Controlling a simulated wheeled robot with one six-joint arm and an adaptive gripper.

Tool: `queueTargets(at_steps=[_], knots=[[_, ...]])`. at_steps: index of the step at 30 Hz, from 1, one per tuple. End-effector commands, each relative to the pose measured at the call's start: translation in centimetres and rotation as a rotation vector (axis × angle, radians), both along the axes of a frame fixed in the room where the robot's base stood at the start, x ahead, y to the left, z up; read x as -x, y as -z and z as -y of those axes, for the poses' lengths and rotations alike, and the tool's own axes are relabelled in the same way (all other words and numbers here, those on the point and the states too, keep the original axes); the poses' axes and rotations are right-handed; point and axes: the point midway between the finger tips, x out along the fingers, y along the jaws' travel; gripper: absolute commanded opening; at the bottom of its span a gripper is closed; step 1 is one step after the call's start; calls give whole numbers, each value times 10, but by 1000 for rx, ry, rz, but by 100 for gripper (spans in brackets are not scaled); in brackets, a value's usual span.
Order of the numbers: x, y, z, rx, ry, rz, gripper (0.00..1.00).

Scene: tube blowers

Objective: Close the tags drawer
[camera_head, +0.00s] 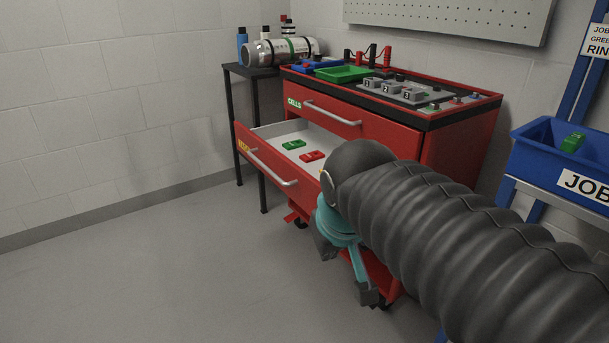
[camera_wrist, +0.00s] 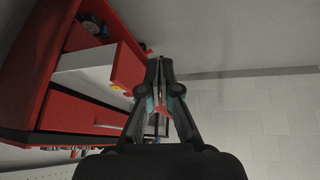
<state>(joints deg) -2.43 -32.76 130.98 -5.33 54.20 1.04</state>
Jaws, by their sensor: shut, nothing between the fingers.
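The tags drawer (camera_head: 265,160) is the lower drawer of a red cabinet and stands pulled out. It has a red front, a silver bar handle and a yellow label too small to read. A green tag (camera_head: 293,145) and a red tag (camera_head: 313,156) lie inside. My gripper (camera_head: 346,270) is in front of the cabinet, right of and lower than the drawer front in the head view. In the wrist view my gripper (camera_wrist: 158,68) is shut and empty, with the drawer front (camera_wrist: 128,70) to its left. Whether they touch is unclear.
The upper drawer (camera_head: 340,118), labelled CELLS, is closed. A green tray (camera_head: 343,74) and a blue tray (camera_head: 313,67) sit on the cabinet. A black stand (camera_head: 232,95) is behind left, a blue bin (camera_head: 535,150) right. The left floor is clear. My arm hides the cabinet's lower right.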

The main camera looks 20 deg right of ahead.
Motion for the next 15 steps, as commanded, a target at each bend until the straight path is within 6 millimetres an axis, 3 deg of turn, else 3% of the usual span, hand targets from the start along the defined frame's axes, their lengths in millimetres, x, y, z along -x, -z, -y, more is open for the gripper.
queueTargets(at_steps=[1,9,15], knots=[[-21,1,0,23,-8,-6,0],[-131,-22,-3,155,-37,-4,0],[-212,-23,-16,251,-51,5,0]])
